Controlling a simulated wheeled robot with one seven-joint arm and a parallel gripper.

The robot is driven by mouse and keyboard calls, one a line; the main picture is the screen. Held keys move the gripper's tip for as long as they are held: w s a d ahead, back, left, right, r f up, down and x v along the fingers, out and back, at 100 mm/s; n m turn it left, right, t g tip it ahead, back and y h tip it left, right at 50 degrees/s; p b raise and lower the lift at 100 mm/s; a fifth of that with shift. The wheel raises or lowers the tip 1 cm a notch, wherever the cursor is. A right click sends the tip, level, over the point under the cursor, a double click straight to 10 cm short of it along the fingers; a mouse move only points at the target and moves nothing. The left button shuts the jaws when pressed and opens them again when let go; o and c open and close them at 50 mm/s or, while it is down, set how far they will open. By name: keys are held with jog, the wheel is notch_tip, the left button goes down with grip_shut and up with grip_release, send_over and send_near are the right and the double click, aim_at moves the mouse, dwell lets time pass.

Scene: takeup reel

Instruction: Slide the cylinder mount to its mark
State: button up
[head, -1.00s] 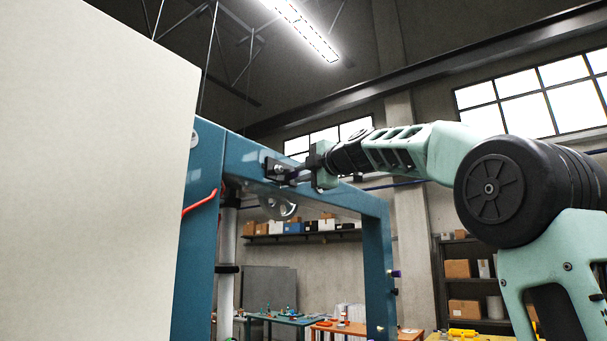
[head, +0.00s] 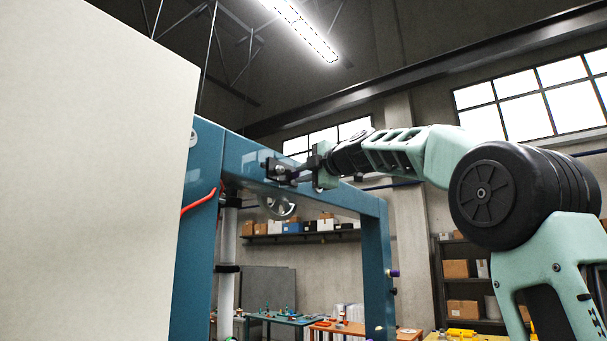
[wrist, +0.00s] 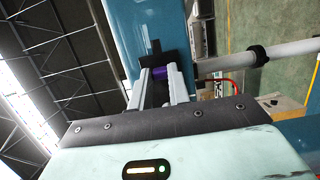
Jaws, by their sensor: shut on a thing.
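A black bracket, apparently the cylinder mount (head: 269,168), sits on the face of the blue crossbeam (head: 252,158) near its left end. In the wrist view the dark mount (wrist: 150,58) lies against the blue beam, just beyond my fingertips. My gripper (head: 290,174) reaches it from the right. I cannot make out the mark.
A large pale panel (head: 90,180) fills the left side. A red hose (head: 200,203) curves off the blue left post. A clear round part (head: 278,206) hangs under the beam. Shelves and benches stand behind.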

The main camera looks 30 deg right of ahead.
jog(key=shift+w+d, duration=0.15)
jog(key=shift+d, duration=0.4)
dwell(0.4)
jog(key=o, duration=0.6)
jog(key=shift+o, duration=0.2)
jog(key=shift+s+d+b, duration=0.15)
jog(key=shift+s+b, duration=1.05)
jog(key=shift+s, duration=0.3)
jog(key=shift+s+d+b, duration=0.15)
jog(key=shift+s+b, duration=1.05)
jog(key=shift+s, duration=0.25)
